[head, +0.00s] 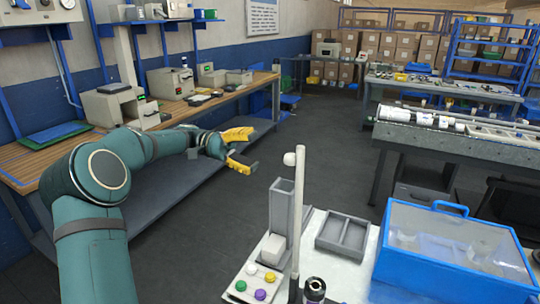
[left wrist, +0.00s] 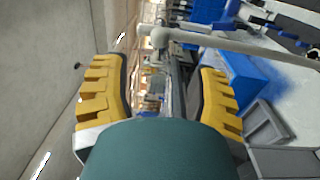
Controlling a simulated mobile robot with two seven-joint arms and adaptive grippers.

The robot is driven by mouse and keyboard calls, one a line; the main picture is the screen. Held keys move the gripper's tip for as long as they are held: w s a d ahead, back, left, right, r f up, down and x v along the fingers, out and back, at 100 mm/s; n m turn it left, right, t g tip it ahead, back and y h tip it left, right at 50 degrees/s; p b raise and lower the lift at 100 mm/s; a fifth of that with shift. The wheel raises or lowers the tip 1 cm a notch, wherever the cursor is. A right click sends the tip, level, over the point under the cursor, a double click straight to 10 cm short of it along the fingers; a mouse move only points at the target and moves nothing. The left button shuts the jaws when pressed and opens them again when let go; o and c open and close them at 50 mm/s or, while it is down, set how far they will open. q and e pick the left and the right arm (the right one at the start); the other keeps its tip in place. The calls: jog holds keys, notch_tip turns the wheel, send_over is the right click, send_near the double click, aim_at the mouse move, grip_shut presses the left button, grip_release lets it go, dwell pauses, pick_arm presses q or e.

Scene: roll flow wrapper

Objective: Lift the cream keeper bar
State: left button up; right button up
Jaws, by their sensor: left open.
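The cream keeper bar (head: 297,215) stands upright beside a grey upright chute (head: 280,215), with a round pale knob (head: 290,159) at its top end. The bar also crosses the upper part of the left wrist view (left wrist: 235,45), its knob near the top middle. My left gripper (head: 246,150) is open and empty, with yellow fingers, in the air to the left of the bar and apart from it. The fingers also show in the left wrist view (left wrist: 160,95), with the knob beyond them. My right gripper is not in view.
A panel with coloured buttons (head: 258,281) lies at the chute's foot. A grey divided tray (head: 343,236) and a blue box with a clear lid (head: 450,245) stand to the right. A wooden workbench (head: 190,110) runs along the left wall. Floor is clear between.

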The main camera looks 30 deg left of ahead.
pick_arm(q)
jog(key=shift+a, duration=1.4)
